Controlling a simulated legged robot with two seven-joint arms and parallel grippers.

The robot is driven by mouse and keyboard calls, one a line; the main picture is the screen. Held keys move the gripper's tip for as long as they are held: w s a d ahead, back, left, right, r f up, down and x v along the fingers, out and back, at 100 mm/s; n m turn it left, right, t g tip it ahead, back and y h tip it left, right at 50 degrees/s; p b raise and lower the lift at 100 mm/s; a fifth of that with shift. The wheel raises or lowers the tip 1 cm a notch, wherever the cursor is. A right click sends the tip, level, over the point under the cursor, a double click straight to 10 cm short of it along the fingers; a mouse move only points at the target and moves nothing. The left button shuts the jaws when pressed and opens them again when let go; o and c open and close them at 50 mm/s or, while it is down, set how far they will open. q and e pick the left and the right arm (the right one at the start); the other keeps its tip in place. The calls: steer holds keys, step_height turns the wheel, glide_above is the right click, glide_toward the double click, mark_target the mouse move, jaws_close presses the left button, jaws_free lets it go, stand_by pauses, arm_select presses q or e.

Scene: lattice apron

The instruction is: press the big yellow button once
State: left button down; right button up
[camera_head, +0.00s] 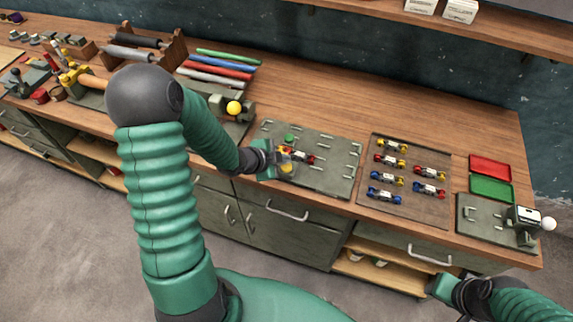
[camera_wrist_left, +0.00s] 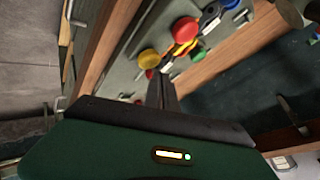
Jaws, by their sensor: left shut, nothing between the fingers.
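The big yellow button (camera_head: 286,168) sits on the near left part of a grey-green board (camera_head: 325,178) on the bench. My left gripper (camera_head: 281,157) is shut and empty, right by the yellow button and partly covering that corner of the board. In its wrist view, the fingertips (camera_wrist_left: 163,82) point toward the buttons; I cannot tell whether they touch. My right gripper (camera_head: 440,286) is at lower right, its fingers unclear.
A small toy-like part (camera_head: 300,157) with red and yellow ends lies by the buttons. A brown tray (camera_head: 409,190) of similar parts lies to the right, then red (camera_head: 490,169) and green (camera_head: 491,188) trays. A machine with a yellow knob (camera_head: 234,108) stands left of the board.

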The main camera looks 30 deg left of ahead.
mark_target(284, 167)
arm_select(q)
steer(key=shift+f+b, duration=0.3)
steer(key=shift+f, duration=0.05)
steer(key=shift+s+d+f+b, duration=0.1)
steer(key=shift+f+b, duration=0.7)
steer(key=shift+f, duration=0.15)
stand_by(0.8)
stand_by(0.3)
steer(key=shift+r+p, duration=1.3)
steer(key=shift+r, duration=0.15)
steer(key=shift+r+p, duration=0.3)
steer(key=shift+p, duration=0.1)
step_height(284, 167, up, 4)
steer(key=p, duration=0.4)
steer(key=shift+r, duration=0.2)
steer(key=shift+f, duration=0.1)
